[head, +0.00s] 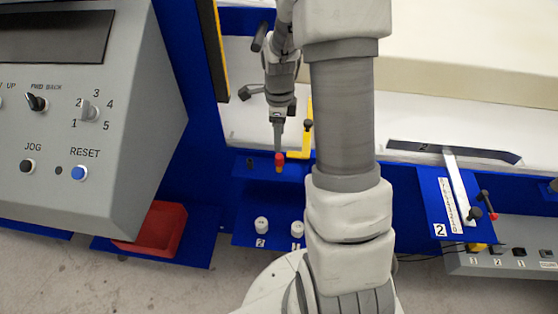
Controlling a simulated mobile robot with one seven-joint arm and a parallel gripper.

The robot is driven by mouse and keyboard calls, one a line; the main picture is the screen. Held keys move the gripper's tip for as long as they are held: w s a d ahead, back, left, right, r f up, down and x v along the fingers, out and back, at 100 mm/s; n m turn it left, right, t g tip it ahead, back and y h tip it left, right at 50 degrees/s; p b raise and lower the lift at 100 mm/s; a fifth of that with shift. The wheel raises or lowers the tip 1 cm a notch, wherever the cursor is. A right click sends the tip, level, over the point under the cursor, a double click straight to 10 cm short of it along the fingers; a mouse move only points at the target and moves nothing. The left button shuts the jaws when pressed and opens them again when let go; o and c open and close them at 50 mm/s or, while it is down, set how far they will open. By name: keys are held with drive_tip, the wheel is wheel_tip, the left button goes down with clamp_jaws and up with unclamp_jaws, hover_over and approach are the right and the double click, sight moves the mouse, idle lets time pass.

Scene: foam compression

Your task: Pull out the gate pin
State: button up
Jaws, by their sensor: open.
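A small red-topped pin (280,161), which looks like the gate pin, stands at the back of a blue shelf near the picture's middle. My gripper (278,146) points down at it from above. Its fingertips are at or just above the red top; I cannot tell whether they touch it. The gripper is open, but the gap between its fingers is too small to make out. A yellow bracket (300,154) with a black knob (308,125) is just to the right of the pin.
Two white knobs (262,225) stand on the blue shelf in front. A grey control panel (120,120) fills the left, with a red bin (162,228) below it. A scale plate marked 2 (450,205) is at right. My arm hides the middle.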

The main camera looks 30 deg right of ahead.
sight(279, 156)
wheel_tip(279, 156, down, 9)
drive_tip(key=b, duration=0.6)
idle(1.2)
clamp_jaws()
drive_tip(key=shift+r, duration=0.15)
idle(1.2)
drive_tip(key=shift+r+p, duration=2.15)
drive_tip(key=shift+r, duration=0.8)
